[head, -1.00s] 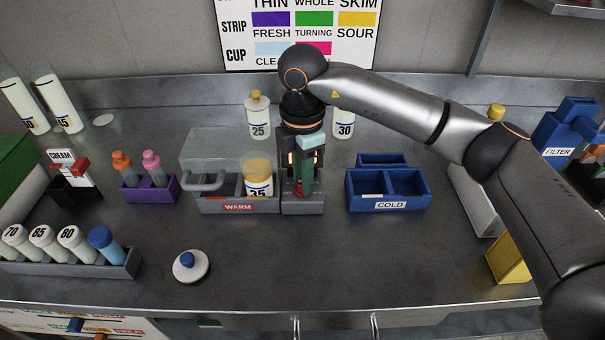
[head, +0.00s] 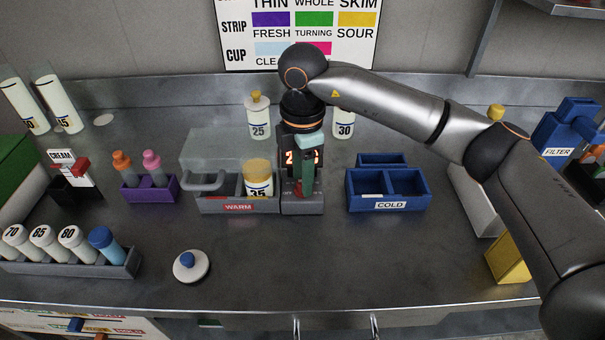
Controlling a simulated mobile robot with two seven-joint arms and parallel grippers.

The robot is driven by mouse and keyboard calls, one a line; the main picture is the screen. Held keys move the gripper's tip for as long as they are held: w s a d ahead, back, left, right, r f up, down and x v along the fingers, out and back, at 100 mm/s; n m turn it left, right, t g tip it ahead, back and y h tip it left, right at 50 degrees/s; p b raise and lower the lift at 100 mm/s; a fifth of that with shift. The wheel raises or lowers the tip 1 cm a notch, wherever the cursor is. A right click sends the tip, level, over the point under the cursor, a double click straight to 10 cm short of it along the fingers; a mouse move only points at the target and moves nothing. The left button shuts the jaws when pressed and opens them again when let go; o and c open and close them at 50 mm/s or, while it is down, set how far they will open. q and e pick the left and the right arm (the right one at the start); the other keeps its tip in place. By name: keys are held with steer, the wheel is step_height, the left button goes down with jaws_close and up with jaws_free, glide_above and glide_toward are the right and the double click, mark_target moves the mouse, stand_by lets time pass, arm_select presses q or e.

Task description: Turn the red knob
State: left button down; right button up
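The red knob (head: 298,188) is low on the front of a small grey device (head: 303,207) at the middle of the counter. A dark display (head: 290,155) with orange digits stands above it, mostly hidden behind my gripper; a "2" shows at its left. My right gripper (head: 306,190) points down in front of the device, its green fingers reaching the knob and covering its right part. Only one finger shows clearly, so I cannot tell how far they are closed or whether they grip the knob. My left gripper is not in view.
The grey WARM box (head: 238,208), holding a jar marked 35 (head: 258,180), stands directly left of the device. The blue COLD box (head: 390,206) is to the right. A white lid (head: 191,267) lies front left. The counter's front middle is clear.

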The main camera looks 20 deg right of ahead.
step_height(320, 180, up, 13)
steer(key=shift+f, duration=0.2)
stand_by(0.3)
